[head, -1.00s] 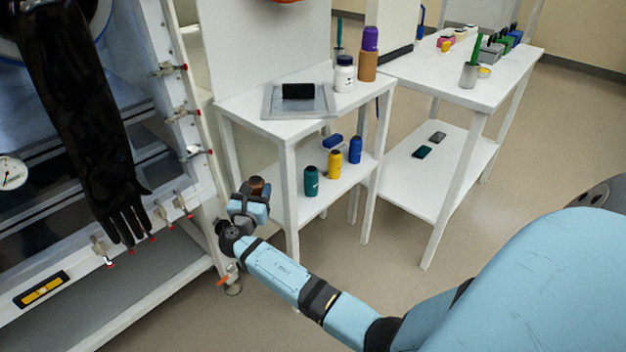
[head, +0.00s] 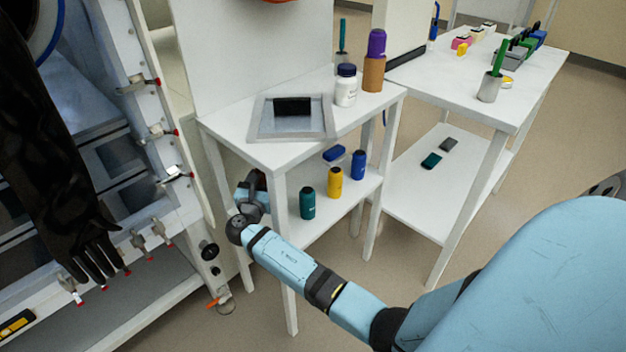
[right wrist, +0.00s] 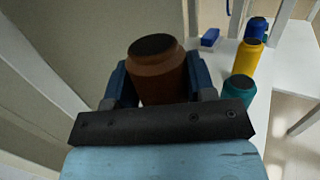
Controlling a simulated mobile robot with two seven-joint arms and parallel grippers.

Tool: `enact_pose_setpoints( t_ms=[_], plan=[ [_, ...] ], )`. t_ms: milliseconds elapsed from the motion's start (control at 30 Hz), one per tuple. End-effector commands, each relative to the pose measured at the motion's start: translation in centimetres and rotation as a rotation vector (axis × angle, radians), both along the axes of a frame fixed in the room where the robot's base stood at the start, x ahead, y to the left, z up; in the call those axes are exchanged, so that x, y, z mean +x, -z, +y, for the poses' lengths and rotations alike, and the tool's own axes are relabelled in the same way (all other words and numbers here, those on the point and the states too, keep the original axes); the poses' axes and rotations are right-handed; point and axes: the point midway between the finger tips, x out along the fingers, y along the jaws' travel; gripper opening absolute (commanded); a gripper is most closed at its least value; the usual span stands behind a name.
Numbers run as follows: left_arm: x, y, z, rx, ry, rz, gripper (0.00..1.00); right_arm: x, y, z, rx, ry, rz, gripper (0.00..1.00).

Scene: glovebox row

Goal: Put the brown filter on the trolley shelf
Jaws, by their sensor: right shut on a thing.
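My right gripper (right wrist: 160,88) is shut on the brown filter (right wrist: 158,70), a brown cylinder with a dark top. In the head view the gripper (head: 251,190) is beside the left end of the trolley's lower shelf (head: 343,206), and the filter is mostly hidden there. The white shelf (right wrist: 217,64) lies to the right of the held filter in the right wrist view. I cannot tell whether the filter is over the shelf. My left gripper is not in view.
The shelf carries teal (head: 307,204), yellow (head: 335,183) and blue (head: 358,165) cylinders and a blue block (head: 334,153). The trolley's top (head: 228,128) is above, with a front leg (head: 284,240) near my arm. A glovebox with a black glove (head: 60,160) stands left.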

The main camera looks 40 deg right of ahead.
Motion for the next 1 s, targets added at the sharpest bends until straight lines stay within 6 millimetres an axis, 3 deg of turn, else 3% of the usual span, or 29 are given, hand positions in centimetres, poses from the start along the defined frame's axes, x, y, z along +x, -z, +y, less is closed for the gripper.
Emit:
enact_pose_setpoints(
  t_ms=[133, 400, 567, 800, 1000],
  plan=[
    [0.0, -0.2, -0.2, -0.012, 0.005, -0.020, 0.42, 0.0, 0.8, 0.0, 0.000, 0.000, 0.000, 0.21],
    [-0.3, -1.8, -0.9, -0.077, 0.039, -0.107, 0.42, 0.0, 5.6, 0.0, -0.001, 0.000, 0.001, 0.21],
    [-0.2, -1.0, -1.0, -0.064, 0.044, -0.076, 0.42, 0.0, 6.7, 0.0, -0.001, 0.001, -0.001, 0.21],
    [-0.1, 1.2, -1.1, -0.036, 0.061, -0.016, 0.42, 0.0, 9.9, 0.0, -0.001, 0.001, 0.002, 0.21],
    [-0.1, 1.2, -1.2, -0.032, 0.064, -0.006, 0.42, 0.0, 10.0, 0.0, 0.000, 0.001, -0.001, 0.21]
  ],
)
